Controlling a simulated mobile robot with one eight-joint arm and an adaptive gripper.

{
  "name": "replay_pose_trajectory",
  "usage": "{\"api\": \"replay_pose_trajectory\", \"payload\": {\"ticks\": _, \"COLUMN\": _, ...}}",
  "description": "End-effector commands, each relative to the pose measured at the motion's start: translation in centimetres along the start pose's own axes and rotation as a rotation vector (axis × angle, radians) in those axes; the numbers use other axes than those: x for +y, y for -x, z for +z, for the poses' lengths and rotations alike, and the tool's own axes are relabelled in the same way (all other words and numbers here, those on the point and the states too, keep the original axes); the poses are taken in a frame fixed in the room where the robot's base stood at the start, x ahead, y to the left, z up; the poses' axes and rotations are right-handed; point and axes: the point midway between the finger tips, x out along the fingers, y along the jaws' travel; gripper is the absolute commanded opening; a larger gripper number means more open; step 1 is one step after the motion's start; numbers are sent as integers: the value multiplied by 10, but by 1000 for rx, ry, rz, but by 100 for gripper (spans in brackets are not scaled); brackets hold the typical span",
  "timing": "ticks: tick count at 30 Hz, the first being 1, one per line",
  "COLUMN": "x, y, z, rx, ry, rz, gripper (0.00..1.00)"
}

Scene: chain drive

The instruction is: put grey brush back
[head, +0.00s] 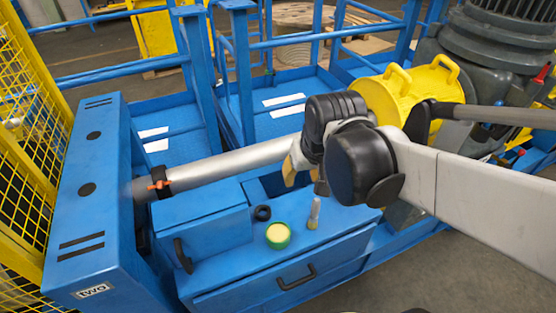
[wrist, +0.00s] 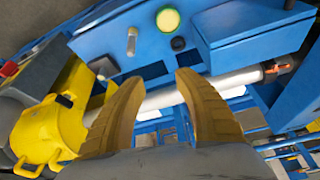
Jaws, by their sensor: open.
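A small grey brush-like object (head: 314,212) with a pale yellowish lower end stands on the blue cabinet top (head: 340,222), apparently upright. It also shows in the wrist view (wrist: 131,41), beyond the fingertips and a little left of the gap. My gripper (head: 305,180) is above the back of the cabinet top, behind and above the brush and apart from it. In the wrist view its two tan fingers (wrist: 158,78) are spread with nothing between them. In the head view my wrist partly hides the fingers.
A yellow-lidded green tin (head: 278,235) and a black ring (head: 262,213) sit left of the brush. A raised blue box (head: 203,225) stands further left. A silver shaft (head: 225,167) runs behind them. A yellow cover (head: 405,92) and dark motor (head: 500,50) are at the right.

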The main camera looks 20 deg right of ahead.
Motion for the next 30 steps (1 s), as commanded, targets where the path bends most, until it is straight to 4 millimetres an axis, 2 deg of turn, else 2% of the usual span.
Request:
{"api": "replay_pose_trajectory", "payload": {"ticks": 3, "x": -18, "y": 25, "z": 20, "rx": 94, "ry": 64, "rz": -25, "gripper": 39}}
{"api": "replay_pose_trajectory", "payload": {"ticks": 9, "x": -34, "y": 44, "z": 39, "rx": 198, "ry": 125, "rz": -53, "gripper": 39}}
{"api": "replay_pose_trajectory", "payload": {"ticks": 30, "x": -37, "y": 48, "z": 43, "rx": 225, "ry": 139, "rz": -60, "gripper": 39}}
